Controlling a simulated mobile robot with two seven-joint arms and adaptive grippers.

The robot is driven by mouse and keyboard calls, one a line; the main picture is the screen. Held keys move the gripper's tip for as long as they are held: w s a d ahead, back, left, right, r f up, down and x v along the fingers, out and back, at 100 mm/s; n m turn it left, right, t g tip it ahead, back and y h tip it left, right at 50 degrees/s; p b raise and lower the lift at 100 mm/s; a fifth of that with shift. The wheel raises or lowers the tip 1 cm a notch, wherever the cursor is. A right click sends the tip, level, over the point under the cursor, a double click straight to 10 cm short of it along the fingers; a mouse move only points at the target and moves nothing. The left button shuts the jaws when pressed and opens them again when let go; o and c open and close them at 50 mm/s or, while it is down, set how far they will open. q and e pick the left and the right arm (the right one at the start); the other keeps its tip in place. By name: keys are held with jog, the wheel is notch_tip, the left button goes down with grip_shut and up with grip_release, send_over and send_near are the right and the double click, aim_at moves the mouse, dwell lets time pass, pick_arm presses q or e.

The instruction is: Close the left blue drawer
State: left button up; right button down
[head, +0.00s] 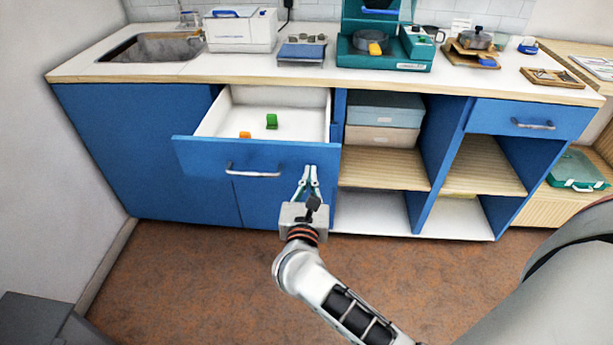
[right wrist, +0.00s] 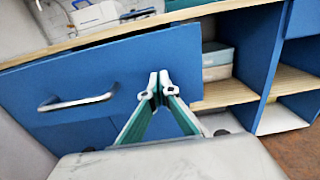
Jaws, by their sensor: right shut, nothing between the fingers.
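The left blue drawer (head: 205,157) is pulled open under the counter in the head view. My right gripper (head: 311,168) is shut and empty at the right part of the drawer front, right of the handle. In the right wrist view, the fingertips (right wrist: 157,80) overlap the right end of the blue front (right wrist: 95,72); I cannot tell whether they touch it. My left gripper does not show.
The counter (head: 160,70) carries a sink (head: 150,48), a white machine (head: 241,31), a scale (head: 302,50) and a teal coffee machine (head: 385,48). Open shelves (head: 385,167) stand right of the drawer. The right blue drawer (head: 533,118) is shut. The brown floor (head: 190,280) in front is clear.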

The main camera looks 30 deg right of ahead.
aim_at(317, 122)
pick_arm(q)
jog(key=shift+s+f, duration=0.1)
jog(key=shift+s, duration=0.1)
pick_arm(e)
jog(key=shift+s, duration=0.1)
